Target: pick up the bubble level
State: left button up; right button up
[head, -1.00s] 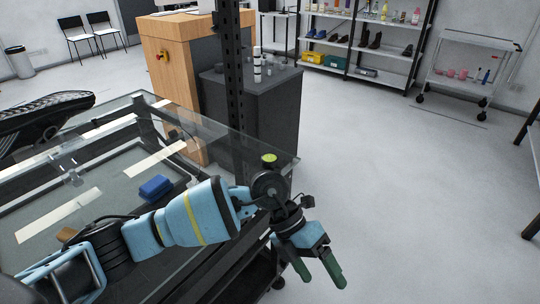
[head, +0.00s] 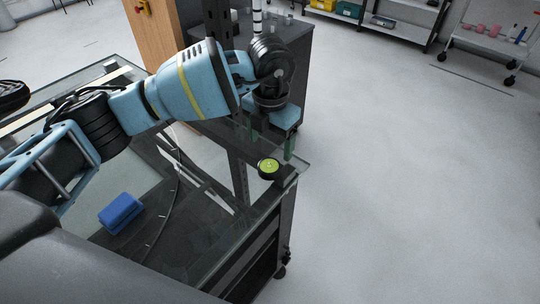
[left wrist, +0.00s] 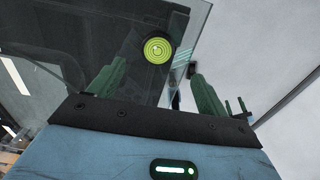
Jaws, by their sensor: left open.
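The bubble level (head: 268,168) is a small round black disc with a bright green-yellow face. It lies flat on the glass tabletop (head: 225,150), near the corner at the right. My left gripper (head: 270,142) is open and empty, its green fingers pointing down, just beyond the level in the head view. In the left wrist view the level (left wrist: 158,50) shows beyond the open fingers (left wrist: 158,88), between them and apart from both. My right gripper is not in view.
A blue block (head: 121,213) sits left of the level. A dark grey cabinet (head: 285,50) stands behind the table. A shelf unit (head: 385,30) and a white cart (head: 490,42) are at the back. Open floor lies to the right.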

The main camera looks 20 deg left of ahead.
aim_at(269, 165)
pick_arm(q)
jog(key=shift+s+f, duration=0.1)
jog(key=shift+s, duration=0.15)
jog(key=shift+f, duration=0.35)
jog(key=shift+w+a+f, duration=0.1)
jog(key=shift+w+f, duration=0.1)
jog(key=shift+f, duration=1.5)
jog(key=shift+w+a+f, duration=0.1)
jog(key=shift+w+f, duration=0.05)
jog(key=shift+f, duration=1.55)
jog(key=c, duration=1.1)
